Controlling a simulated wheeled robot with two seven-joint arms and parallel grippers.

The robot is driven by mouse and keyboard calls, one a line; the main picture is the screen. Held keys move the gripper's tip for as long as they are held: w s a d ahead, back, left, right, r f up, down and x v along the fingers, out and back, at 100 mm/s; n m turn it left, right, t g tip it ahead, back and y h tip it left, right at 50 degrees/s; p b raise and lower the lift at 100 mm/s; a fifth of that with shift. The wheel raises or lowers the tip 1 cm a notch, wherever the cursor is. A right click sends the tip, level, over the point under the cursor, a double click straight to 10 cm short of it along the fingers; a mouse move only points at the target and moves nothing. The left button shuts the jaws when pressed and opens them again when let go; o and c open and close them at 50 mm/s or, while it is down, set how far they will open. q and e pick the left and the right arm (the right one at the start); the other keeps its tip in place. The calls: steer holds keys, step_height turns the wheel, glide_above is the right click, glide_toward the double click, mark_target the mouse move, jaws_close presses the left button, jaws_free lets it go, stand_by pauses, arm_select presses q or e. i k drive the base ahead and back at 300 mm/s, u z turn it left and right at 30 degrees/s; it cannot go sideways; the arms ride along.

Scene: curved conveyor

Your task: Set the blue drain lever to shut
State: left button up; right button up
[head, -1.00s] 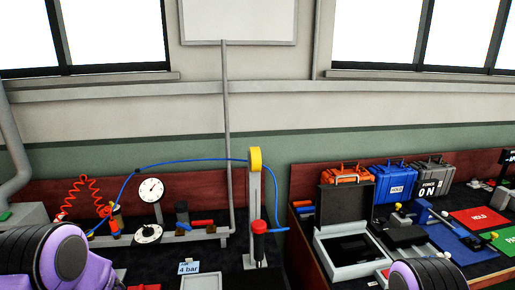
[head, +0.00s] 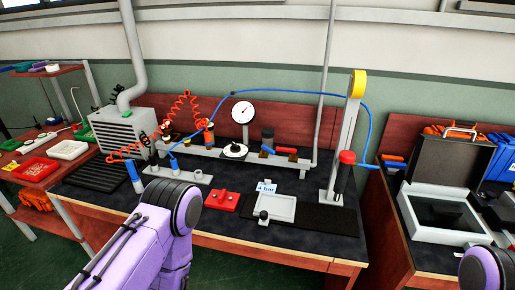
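A small blue piece (head: 267,150), which looks like the drain lever, sits low on the grey manifold rail (head: 300,162), beside a dark cylinder (head: 268,137) and right of the gauge. It is too small to tell its exact angle. My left arm's purple links reach in over the bench's front left, and a part of my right arm shows at the lower right corner. Neither gripper shows.
A white dial gauge (head: 242,112) stands over the rail. A blue hose (head: 290,93) arches to a post with a yellow top (head: 357,84). A red block (head: 222,201) and a grey plate (head: 277,208) lie in front. An open case (head: 450,160) stands at right.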

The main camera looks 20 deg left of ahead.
mark_target(265, 149)
steer(key=u, duration=0.25)
steer(key=k, duration=0.4)
steer(key=u, duration=1.1)
steer(key=i, duration=0.75)
steer(key=z, duration=0.65)
steer(key=i, duration=0.5)
steer(key=z, duration=0.55)
